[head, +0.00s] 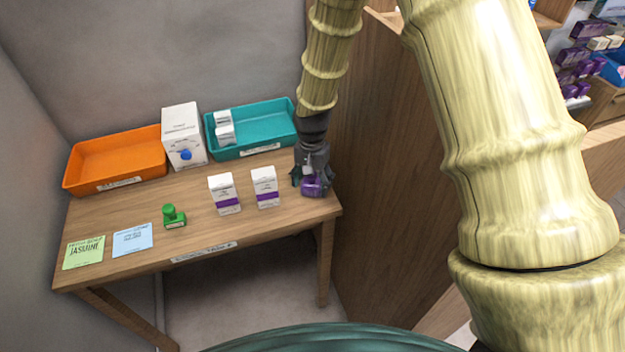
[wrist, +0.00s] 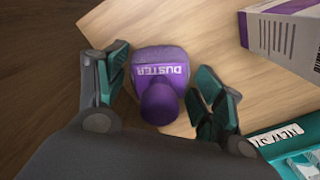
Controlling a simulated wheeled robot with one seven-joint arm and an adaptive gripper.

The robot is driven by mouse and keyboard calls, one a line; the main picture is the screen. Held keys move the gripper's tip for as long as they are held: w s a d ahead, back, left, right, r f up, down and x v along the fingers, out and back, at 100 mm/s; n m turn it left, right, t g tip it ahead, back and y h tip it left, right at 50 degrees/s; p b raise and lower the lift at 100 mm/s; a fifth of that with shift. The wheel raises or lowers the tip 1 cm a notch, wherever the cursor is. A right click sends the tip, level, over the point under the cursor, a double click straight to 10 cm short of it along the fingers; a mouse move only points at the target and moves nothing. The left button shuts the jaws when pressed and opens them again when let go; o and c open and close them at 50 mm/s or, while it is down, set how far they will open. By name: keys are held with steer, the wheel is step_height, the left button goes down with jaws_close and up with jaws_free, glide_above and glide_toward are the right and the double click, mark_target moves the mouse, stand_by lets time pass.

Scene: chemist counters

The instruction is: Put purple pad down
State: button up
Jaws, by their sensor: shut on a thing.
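The purple pad (head: 313,186) is a small block with a round knob and a label reading "DUSTER". It is at the right end of the wooden table (head: 190,236), near the edge. My gripper (head: 311,178) is shut on it from above. In the wrist view the pad (wrist: 160,68) sits between the two teal-padded fingers, its knob towards the palm. I cannot tell whether its underside touches the tabletop or is slightly above it.
Two white boxes with purple bands (head: 224,194) (head: 266,187) stand left of my gripper. A green stamp (head: 174,216), blue note (head: 133,239) and green note (head: 84,252) lie further left. Behind are an orange tray (head: 117,161), white dispenser box (head: 183,135) and teal tray (head: 251,127). A wooden partition (head: 380,160) rises at right.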

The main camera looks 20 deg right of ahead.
steer(key=o, duration=0.9)
steer(key=shift+r+b, duration=1.3)
steer(key=shift+r, duration=4.85)
